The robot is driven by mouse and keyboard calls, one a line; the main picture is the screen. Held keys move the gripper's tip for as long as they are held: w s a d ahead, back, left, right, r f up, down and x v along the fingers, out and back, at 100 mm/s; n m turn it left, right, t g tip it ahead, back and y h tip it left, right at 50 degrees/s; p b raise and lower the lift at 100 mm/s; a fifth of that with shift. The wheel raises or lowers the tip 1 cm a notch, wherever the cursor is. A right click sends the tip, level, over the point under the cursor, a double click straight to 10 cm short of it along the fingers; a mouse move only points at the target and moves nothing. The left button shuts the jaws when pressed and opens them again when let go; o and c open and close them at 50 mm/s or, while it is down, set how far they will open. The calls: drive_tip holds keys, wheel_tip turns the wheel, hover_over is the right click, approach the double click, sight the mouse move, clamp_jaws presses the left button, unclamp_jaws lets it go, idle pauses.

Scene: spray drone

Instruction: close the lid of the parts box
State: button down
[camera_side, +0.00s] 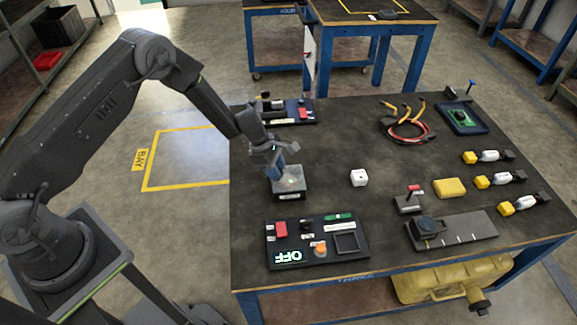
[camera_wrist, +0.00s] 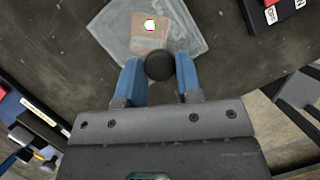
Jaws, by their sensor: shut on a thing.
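The parts box (camera_side: 290,190) is a small grey box with a dark front near the left side of the dark table. Its pale, see-through lid (camera_wrist: 190,32) shows in the wrist view, with a reddish patch and a bright spot seen through it. A round black knob (camera_wrist: 160,66) is at the lid's near edge. My gripper (camera_side: 279,172) is over the rear left part of the box, pointing down. In the wrist view its blue fingers (camera_wrist: 160,80) are on both sides of the knob, shut on it. Whether the lid lies fully flat on the box is hard to tell.
A control panel (camera_side: 318,240) reading "OFF" lies in front of the box. Another dark unit (camera_side: 287,111) is behind it. Cables (camera_side: 405,127) and a sliding fixture (camera_side: 452,231) are farther right.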

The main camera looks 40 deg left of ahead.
drive_tip(key=shift+s+a, duration=0.1)
drive_tip(key=c, duration=0.8)
unclamp_jaws()
drive_tip(key=v, duration=1.4)
